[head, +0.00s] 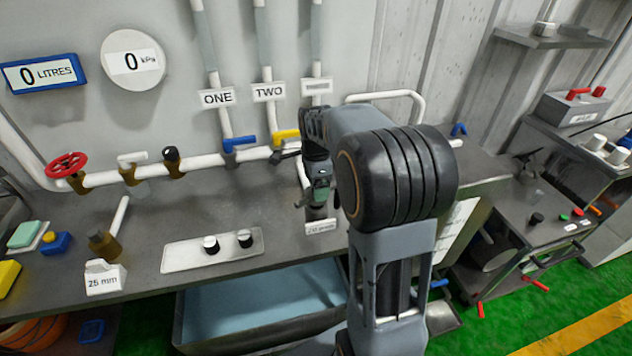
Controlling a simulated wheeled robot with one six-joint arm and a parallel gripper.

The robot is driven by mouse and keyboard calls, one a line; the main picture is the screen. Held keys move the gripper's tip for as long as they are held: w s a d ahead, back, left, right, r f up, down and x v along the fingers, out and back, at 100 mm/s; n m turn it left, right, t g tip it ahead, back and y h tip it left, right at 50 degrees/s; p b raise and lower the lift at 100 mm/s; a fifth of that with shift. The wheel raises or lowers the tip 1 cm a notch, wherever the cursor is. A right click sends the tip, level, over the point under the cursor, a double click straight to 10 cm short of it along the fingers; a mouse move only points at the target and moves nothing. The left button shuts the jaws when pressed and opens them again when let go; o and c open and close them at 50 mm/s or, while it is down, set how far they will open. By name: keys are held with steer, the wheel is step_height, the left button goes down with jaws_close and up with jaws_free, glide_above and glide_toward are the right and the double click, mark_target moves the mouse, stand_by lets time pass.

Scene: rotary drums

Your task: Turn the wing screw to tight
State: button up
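I cannot pick out the wing screw for certain.
White pipes with a red handwheel (67,166), a blue lever (238,143) and a yellow lever (286,134) run behind the bench. A plate with two knobs (180,257) lies left of my gripper. A blue-lined basin (250,306) is below. A cluttered cart (520,215) stands right.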

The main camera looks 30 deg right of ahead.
steer(key=shift+r, duration=0.1)
steer(key=o, duration=0.7)
steer(key=shift+o, duration=0.2)
step_height(320, 180, up, 14)
stand_by(0.6)
